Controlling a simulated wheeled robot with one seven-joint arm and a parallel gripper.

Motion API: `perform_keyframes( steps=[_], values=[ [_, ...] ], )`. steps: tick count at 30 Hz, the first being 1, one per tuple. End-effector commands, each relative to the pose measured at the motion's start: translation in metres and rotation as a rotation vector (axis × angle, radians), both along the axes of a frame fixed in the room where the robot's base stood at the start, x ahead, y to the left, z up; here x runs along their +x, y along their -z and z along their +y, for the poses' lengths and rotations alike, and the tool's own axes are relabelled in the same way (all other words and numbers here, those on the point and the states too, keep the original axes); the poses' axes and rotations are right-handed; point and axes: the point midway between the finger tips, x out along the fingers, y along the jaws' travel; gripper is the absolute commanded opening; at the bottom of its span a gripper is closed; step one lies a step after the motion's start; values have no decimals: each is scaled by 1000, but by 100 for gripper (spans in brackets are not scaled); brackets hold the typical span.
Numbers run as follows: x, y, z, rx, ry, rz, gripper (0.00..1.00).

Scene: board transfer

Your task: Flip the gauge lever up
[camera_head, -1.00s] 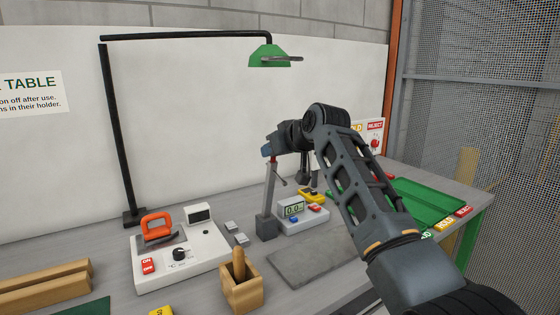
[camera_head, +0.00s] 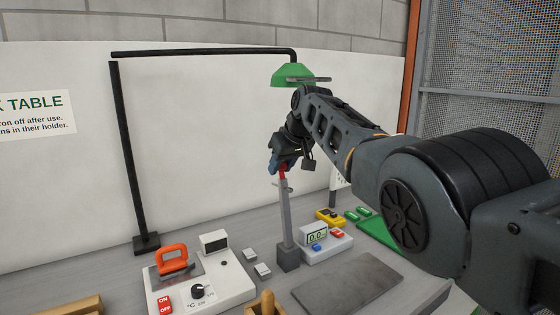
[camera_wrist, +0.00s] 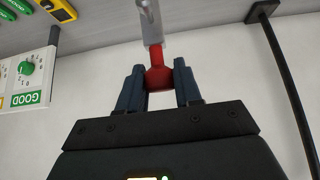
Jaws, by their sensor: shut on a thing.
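The gauge stand is a grey upright post (camera_head: 285,215) on a dark square base (camera_head: 288,258). A red knob (camera_head: 283,173) is at its top end; it also shows in the wrist view (camera_wrist: 157,76), on a grey rod. My gripper (camera_head: 280,163) is shut on this red knob, with a dark blue finger on each side of it in the wrist view (camera_wrist: 159,88). The fingers partly hide the knob in the head view. A small thin side piece (camera_head: 289,184) sticks out near the post's top. The gauge readout (camera_head: 318,237) beside the base shows 0.0.
A green lamp (camera_head: 293,75) hangs close above my wrist. A white iron station (camera_head: 205,285) with an orange handle stands left of the gauge. A yellow device (camera_head: 329,216) lies behind the readout. A grey mat (camera_head: 345,285) in front is clear.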

Motion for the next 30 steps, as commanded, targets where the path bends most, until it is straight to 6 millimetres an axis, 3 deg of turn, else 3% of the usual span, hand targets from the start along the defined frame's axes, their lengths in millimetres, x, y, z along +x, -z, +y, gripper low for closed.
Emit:
perform_keyframes(
  steps=[12,13,15,20,30],
  values=[
    [0,5,3,0,-2,-4,0],
    [0,5,3,0,-2,-4,37],
    [0,5,3,0,-2,-3,43],
    [0,3,2,-1,-1,-3,58],
    [0,0,1,1,-1,-4,58]
  ],
)
